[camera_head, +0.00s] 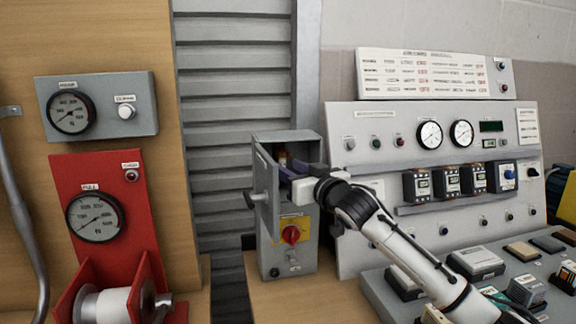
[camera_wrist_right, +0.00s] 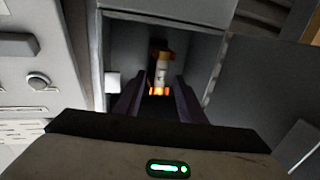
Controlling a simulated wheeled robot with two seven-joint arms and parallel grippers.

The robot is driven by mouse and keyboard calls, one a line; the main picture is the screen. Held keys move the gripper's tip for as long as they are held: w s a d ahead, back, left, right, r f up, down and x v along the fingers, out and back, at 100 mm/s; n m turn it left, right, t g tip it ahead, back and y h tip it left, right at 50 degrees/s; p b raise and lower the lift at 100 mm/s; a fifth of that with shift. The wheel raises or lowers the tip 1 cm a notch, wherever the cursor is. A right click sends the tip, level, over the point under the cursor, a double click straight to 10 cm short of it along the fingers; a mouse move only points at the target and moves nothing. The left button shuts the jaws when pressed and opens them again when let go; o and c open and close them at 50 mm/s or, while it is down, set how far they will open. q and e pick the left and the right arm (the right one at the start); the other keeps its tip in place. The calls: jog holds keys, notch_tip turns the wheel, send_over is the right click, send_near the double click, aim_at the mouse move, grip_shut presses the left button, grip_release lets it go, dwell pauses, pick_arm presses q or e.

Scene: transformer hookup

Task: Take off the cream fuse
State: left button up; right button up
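The cream fuse (camera_wrist_right: 162,73) stands upright inside an open grey box (camera_head: 287,138), with orange-copper ends showing in the right wrist view. In the head view only a small part of the fuse area shows, behind my gripper. My right gripper (camera_wrist_right: 159,96) reaches into the box opening from the right. Its two dark fingers are apart, one on each side of the fuse in the wrist view, with a gap to it on both sides. I cannot tell whether the fingertips reach as deep as the fuse. My left gripper is not in view.
The box door (camera_head: 265,190) hangs open on the left. A red rotary switch (camera_head: 291,234) sits on the box front below the opening. A control panel (camera_head: 375,112) with gauges and breakers stands to the right. A red gauge stand (camera_head: 140,205) is at left.

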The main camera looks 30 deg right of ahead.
jog(key=shift+w, duration=0.8)
jog(key=shift+c, duration=0.4)
grip_shut()
